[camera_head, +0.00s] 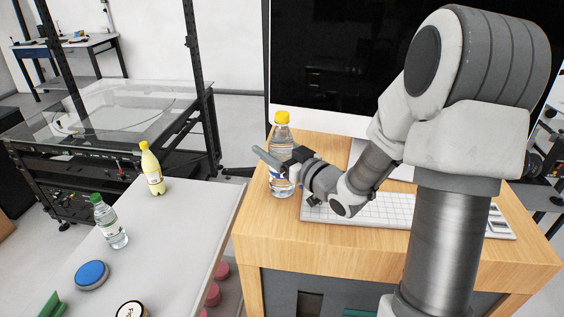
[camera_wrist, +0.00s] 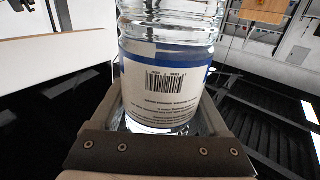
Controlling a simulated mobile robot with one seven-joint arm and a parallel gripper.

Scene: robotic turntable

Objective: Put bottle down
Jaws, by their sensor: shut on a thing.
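A clear bottle with a yellow cap (camera_head: 282,128) stands upright at the left edge of the wooden desk (camera_head: 275,232) in the head view. My gripper (camera_head: 272,163) is shut around its middle. In the wrist view the bottle's white and blue label with a barcode (camera_wrist: 168,85) fills the middle, between the two fingers of my gripper (camera_wrist: 160,125). I cannot tell whether the bottle's base touches the desk top.
A white keyboard (camera_head: 370,212) and a large monitor (camera_head: 325,75) are on the desk. The grey table (camera_head: 185,225) at left holds a yellow bottle (camera_head: 152,170), a green-capped bottle (camera_head: 110,222) and a blue disc (camera_head: 91,275). Its right part is clear, and a gap separates it from the desk.

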